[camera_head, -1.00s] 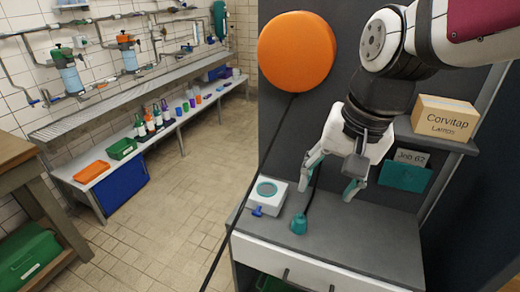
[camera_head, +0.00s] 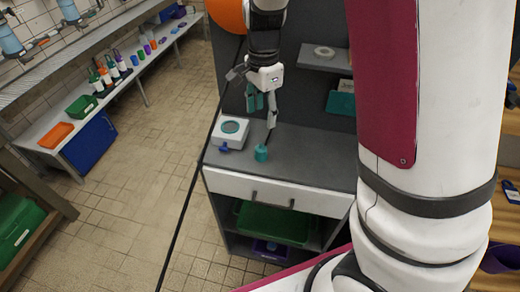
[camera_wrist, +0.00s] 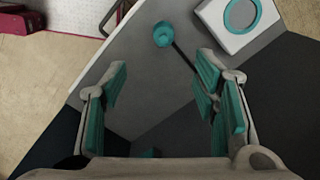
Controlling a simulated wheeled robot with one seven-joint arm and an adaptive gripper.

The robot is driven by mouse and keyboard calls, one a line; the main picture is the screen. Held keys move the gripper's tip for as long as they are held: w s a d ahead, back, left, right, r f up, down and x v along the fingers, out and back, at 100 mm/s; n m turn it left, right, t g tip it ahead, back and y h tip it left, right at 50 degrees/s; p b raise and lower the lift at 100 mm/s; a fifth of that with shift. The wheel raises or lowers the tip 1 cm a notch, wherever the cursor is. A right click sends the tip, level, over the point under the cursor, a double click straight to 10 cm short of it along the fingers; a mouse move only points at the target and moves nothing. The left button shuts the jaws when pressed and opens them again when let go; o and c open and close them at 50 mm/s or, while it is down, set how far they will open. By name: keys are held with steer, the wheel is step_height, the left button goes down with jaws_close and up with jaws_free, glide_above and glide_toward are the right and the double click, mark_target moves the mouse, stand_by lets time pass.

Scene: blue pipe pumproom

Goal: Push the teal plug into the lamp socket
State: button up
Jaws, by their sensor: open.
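The teal plug (camera_head: 261,153) stands on the grey worktop near its front edge, with a dark cord running back from it. It also shows in the wrist view (camera_wrist: 164,34), beyond my fingertips. The lamp socket, a white box with a round teal-ringed face (camera_head: 230,130), sits to the left of the plug; in the wrist view its teal ring (camera_wrist: 241,14) is at the top right. My gripper (camera_head: 264,110) is open and empty, above the worktop behind the plug. In the wrist view its teal-padded fingers (camera_wrist: 163,85) are spread wide, with bare worktop between them.
A blue part (camera_head: 224,148) sits at the socket box's front. The orange lamp (camera_head: 226,14) hangs on the dark panel, cut by the frame top. A shelf (camera_head: 320,62) and a teal holder (camera_head: 341,103) are behind. The worktop right of the plug is clear.

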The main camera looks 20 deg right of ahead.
mark_target(261, 145)
step_height(261, 145, down, 8)
steer(key=shift+f, duration=0.25)
stand_by(0.5)
steer(key=shift+w+a+f+p, duration=0.15)
steer(key=shift+f+p, duration=0.1)
steer(key=shift+f, duration=1.1)
steer(key=shift+w+f+p, duration=0.15)
steer(key=shift+f+p, duration=0.05)
steer(key=shift+f, duration=1.1)
steer(key=c, duration=1.2)
